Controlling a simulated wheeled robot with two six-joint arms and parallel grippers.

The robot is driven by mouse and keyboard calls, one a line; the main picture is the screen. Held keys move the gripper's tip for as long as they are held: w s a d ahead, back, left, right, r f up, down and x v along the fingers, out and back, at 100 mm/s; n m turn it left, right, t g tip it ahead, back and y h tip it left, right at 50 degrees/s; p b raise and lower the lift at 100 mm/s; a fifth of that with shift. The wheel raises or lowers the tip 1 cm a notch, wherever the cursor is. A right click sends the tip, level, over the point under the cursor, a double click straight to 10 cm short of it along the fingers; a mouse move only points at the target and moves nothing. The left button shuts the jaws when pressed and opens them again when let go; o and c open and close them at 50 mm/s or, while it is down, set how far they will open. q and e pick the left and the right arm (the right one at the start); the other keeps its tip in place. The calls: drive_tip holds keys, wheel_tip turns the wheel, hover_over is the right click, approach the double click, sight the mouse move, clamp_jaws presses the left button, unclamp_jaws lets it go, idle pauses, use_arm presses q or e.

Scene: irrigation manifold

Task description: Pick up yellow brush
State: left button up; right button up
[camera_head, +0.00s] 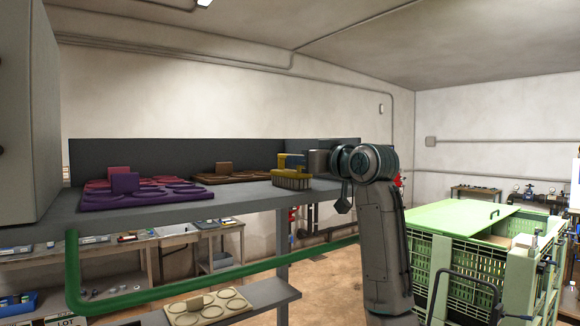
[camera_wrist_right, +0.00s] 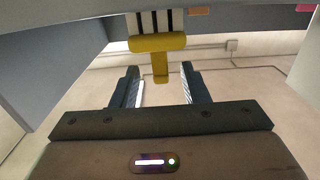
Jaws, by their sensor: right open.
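The yellow brush (camera_head: 290,183) is on the grey shelf (camera_head: 230,200) near its right end, with its ribbed side toward me. In the right wrist view the brush (camera_wrist_right: 157,43) shows as a yellow T-shape, its stem pointing back toward my gripper. My right gripper (camera_head: 304,160) comes in from the right, close beside the brush at the shelf edge. In the wrist view its two fingers (camera_wrist_right: 160,75) are apart, and the stem's end lies between their tips. I cannot tell whether they touch it. My left gripper is out of view.
Purple (camera_head: 150,197) and brown (camera_head: 220,176) trays with round hollows lie left of the brush. A beige tray (camera_head: 207,307) sits on a lower shelf. A green crate (camera_head: 470,222) stands at right. A grey cabinet (camera_head: 30,110) closes off the left.

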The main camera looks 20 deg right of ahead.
drive_tip(key=shift+p+x, duration=0.45)
drive_tip(key=shift+x, duration=0.35)
drive_tip(key=shift+w+a, duration=0.15)
drive_tip(key=shift+w, duration=0.05)
clamp_jaws()
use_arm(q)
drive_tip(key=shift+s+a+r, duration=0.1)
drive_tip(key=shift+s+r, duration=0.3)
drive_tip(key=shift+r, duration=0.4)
use_arm(e)
drive_tip(key=shift+r, duration=0.1)
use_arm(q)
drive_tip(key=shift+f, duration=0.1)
